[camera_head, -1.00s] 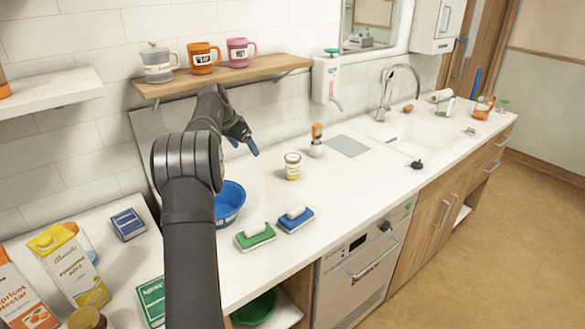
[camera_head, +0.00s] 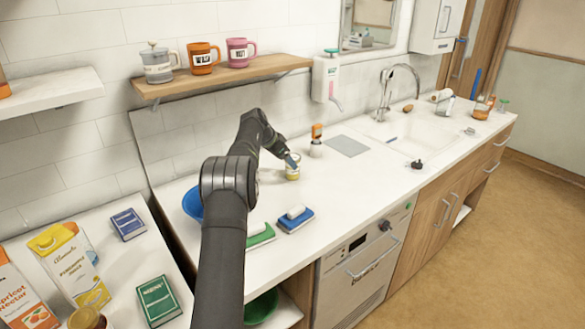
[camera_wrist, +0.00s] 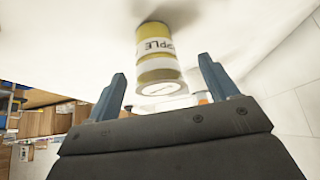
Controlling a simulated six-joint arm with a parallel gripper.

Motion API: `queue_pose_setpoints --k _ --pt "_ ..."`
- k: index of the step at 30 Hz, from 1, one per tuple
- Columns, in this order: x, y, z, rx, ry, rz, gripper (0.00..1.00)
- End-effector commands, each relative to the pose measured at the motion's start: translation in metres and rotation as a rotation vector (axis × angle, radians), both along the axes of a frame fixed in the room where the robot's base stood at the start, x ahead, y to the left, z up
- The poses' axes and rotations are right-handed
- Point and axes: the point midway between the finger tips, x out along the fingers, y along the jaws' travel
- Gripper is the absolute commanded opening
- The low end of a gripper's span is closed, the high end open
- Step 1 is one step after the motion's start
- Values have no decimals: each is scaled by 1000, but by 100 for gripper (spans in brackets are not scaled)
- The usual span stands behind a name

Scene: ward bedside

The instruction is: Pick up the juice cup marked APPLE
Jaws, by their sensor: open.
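The juice cup (camera_head: 292,172) stands on the white counter, a small pale cup with yellow bands. In the wrist view the cup (camera_wrist: 157,52) shows lettering that ends in "PPLE", with its light lid facing the camera. My gripper (camera_head: 290,160) is close to the cup in the head view and partly overlaps it. In the wrist view my gripper (camera_wrist: 163,78) is open, with one blue finger on each side of the cup and a gap visible on both sides. Nothing is held.
A dispenser bottle with an orange top (camera_head: 316,140) stands just behind and right of the cup. The counter (camera_head: 345,190) right of the cup is clear.

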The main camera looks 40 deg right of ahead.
Motion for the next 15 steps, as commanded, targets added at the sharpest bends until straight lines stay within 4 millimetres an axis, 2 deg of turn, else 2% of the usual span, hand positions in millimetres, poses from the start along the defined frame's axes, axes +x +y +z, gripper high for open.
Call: queue_pose_setpoints --k 5,9,15 --pt "-2 -8 -8 0 -1 -2 79" --pt "-7 -23 -23 0 0 -2 79" --pt "-6 -34 -40 0 -1 -1 79"
